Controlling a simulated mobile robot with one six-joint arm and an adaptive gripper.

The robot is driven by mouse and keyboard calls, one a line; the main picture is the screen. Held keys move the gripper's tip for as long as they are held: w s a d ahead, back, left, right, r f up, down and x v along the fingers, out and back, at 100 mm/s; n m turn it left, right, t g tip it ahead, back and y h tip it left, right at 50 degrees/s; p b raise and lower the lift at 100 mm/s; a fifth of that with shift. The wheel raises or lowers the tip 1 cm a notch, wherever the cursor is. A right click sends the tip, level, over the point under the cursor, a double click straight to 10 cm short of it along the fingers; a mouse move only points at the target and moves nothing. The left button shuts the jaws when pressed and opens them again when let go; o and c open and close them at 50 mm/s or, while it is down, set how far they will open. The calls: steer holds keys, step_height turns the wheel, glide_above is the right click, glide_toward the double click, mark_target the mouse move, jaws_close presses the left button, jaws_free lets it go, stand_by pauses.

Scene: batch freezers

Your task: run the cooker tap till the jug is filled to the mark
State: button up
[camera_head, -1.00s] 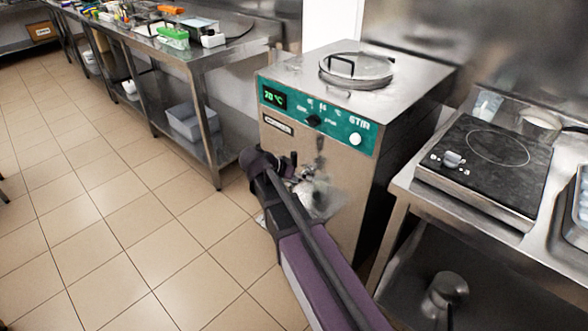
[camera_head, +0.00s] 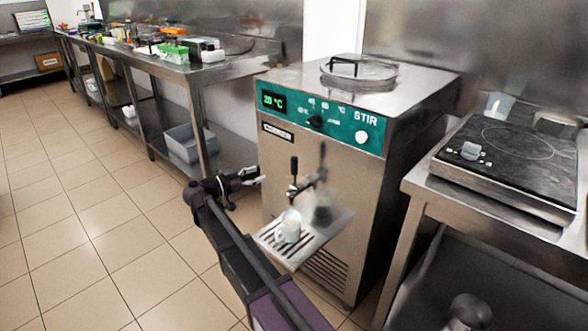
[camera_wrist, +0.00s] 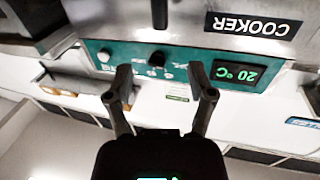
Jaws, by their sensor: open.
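The cooker (camera_head: 285,150) is a steel cabinet with a teal panel reading 20 °C. Its tap (camera_head: 294,190), with an upright black handle, sticks out of the front. The jug (camera_head: 290,226), small and pale, stands upright on the slotted drip tray (camera_head: 272,240) below the tap. Its mark and level are too small to make out. My gripper (camera_head: 252,176) is open and empty, left of the tap and apart from it. In the wrist view my gripper (camera_wrist: 163,84) has spread fingers before the cooker's upside-down panel (camera_wrist: 180,62); a dark post at the top may be the tap handle.
A steel table (camera_head: 205,72) with several items and a grey bin (camera_head: 188,143) on its lower shelf stands left of the cooker. A hob (camera_head: 510,160) on another counter stands at the right. The tiled floor at left is clear.

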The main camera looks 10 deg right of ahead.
mark_target(294, 162)
stand_by(0.4)
steer(key=x, duration=1.3)
steer(key=shift+w+d, duration=0.2)
steer(key=shift+d, duration=0.2)
jaws_close()
